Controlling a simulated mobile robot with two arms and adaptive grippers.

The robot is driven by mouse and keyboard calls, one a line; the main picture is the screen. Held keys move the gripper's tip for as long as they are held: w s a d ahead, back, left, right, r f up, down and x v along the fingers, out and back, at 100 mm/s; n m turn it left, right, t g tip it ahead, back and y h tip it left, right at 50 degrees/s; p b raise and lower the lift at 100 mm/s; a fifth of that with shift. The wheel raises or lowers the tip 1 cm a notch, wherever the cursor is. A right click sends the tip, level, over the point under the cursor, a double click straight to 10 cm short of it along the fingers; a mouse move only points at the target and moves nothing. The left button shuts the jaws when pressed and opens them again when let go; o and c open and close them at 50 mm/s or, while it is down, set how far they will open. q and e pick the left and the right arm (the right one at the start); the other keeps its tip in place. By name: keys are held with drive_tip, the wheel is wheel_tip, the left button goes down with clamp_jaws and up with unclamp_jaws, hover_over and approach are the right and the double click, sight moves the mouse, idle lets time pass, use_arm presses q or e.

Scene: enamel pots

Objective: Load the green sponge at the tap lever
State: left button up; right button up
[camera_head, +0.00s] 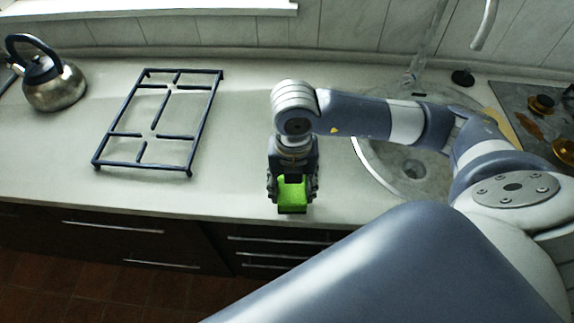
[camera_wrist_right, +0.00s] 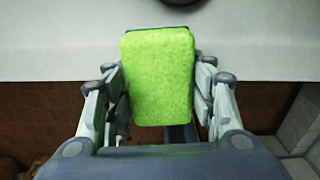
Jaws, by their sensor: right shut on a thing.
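The green sponge (camera_head: 292,194) is held in my right gripper (camera_head: 293,188), near the front edge of the counter in the head view. In the right wrist view the sponge (camera_wrist_right: 158,76) stands between the two fingers of the right gripper (camera_wrist_right: 160,100), which are shut on its sides. The tap (camera_head: 428,45) rises behind the sink at the upper right of the head view, partly cut off by the top edge. I cannot clearly make out its lever. The sponge is well to the left of the tap. My left gripper is not in view.
The round sink (camera_head: 408,180) is partly hidden by my right arm. A dark pot grate (camera_head: 158,122) lies on the counter, with a kettle (camera_head: 48,80) at the far left. A dark tray (camera_head: 535,105) with brownish items is at right. Counter between grate and gripper is clear.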

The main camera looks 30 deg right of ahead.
drive_tip(key=shift+c, duration=0.9)
